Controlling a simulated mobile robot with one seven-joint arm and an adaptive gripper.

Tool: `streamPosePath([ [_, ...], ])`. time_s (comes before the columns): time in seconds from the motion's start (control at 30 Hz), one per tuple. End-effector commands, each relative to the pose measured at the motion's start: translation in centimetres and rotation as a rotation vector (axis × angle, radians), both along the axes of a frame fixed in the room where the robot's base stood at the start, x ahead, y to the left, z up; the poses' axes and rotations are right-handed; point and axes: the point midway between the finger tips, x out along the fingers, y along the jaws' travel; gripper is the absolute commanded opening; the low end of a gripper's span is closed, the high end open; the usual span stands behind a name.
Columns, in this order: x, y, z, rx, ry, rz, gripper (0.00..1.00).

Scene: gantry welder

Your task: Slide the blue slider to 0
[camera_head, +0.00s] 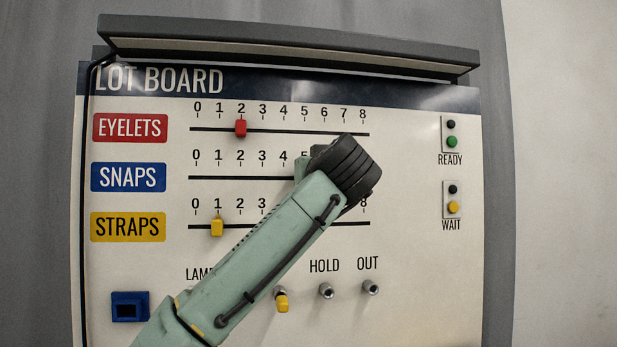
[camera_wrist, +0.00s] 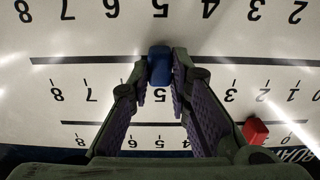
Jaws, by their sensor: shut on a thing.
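The blue slider (camera_wrist: 160,66) is on the middle, SNAPS track (camera_head: 240,178), lined up with the 5 in the wrist view, which shows the board upside down. My gripper (camera_wrist: 161,76) is shut on the blue slider, with a finger on each side of it. In the head view my arm and wrist cover the slider and the right part of its track. The SNAPS scale's 0 (camera_head: 196,155) is in plain view at the track's left end.
The red slider (camera_head: 241,128) stands at 2 on the EYELETS track just above. The yellow slider (camera_head: 217,228) stands at 1 on the STRAPS track below. The SNAPS track left of my gripper is clear.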

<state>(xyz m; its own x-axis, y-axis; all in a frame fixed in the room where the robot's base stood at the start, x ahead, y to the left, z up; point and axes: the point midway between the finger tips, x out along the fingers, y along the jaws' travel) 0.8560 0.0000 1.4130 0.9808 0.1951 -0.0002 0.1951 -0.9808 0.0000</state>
Motion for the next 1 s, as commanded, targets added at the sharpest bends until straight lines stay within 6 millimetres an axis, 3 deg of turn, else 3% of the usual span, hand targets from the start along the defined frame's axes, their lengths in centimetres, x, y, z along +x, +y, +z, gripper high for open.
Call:
streamPosePath([
  [0.37, 0.0, 0.0, 0.0, -0.001, 0.0, 0.0, 0.0],
  [0.57, -0.2, 1.6, -0.4, -0.008, 0.003, -0.003, 0.0],
  [0.77, -1.0, 6.2, -0.5, -0.01, 0.003, -0.002, 0.0],
  [1.0, -1.9, 13.8, -0.1, -0.007, 0.004, 0.003, 0.0],
])
